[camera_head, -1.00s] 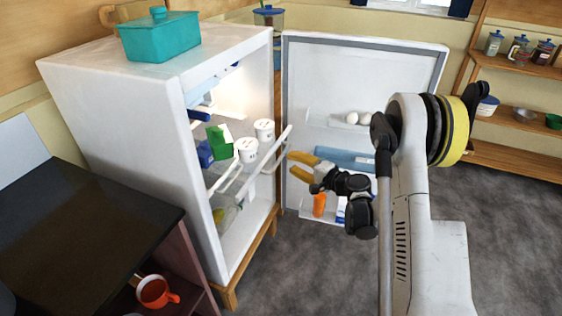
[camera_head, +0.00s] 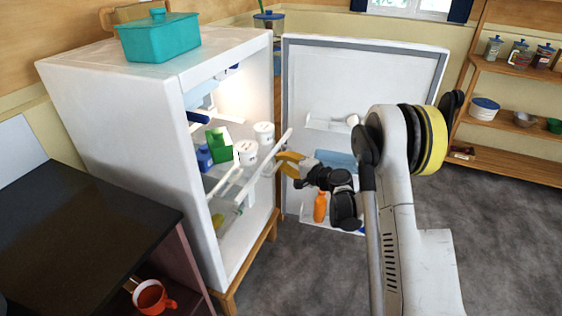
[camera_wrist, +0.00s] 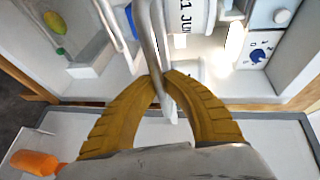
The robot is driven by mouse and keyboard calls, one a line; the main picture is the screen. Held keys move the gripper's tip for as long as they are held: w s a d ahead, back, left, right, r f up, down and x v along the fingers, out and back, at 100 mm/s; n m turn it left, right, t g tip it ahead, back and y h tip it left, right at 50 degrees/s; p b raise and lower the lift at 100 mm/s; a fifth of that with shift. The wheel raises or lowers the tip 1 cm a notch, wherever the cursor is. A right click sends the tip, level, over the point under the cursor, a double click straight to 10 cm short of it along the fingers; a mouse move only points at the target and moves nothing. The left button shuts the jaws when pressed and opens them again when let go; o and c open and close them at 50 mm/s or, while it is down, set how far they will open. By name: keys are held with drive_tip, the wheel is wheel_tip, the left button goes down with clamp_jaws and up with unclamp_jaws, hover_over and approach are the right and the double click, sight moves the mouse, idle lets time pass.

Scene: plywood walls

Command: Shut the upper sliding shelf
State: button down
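The upper sliding shelf (camera_head: 225,182) is inside the open white fridge and sticks out past the front opening. A long pale bar (camera_head: 268,151) runs along its front edge. Two white tubs, a green carton and a blue carton stand on it. My gripper (camera_head: 277,163) has yellow fingers and is at the front bar, on the door side. In the wrist view, the fingertips (camera_wrist: 165,76) come close together with the bar (camera_wrist: 152,35) between them, and they look shut on it. The exact contact is partly hidden.
The fridge door (camera_head: 365,80) stands wide open behind my arm, with eggs and an orange bottle (camera_head: 320,207) in its racks. A dark counter (camera_head: 80,225) is at the left. A wooden shelf unit (camera_head: 515,95) stands at the right. The floor in front is clear.

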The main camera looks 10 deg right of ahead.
drive_tip(key=w+a, duration=0.4)
drive_tip(key=a, duration=0.2)
drive_tip(key=w+a, duration=0.4)
drive_tip(key=a, duration=0.2)
drive_tip(key=w+a, duration=0.5)
drive_tip(key=a, duration=0.1)
drive_tip(key=c, duration=1.5)
unclamp_jaws()
drive_tip(key=shift+o, duration=0.2)
drive_tip(key=v, duration=1.2)
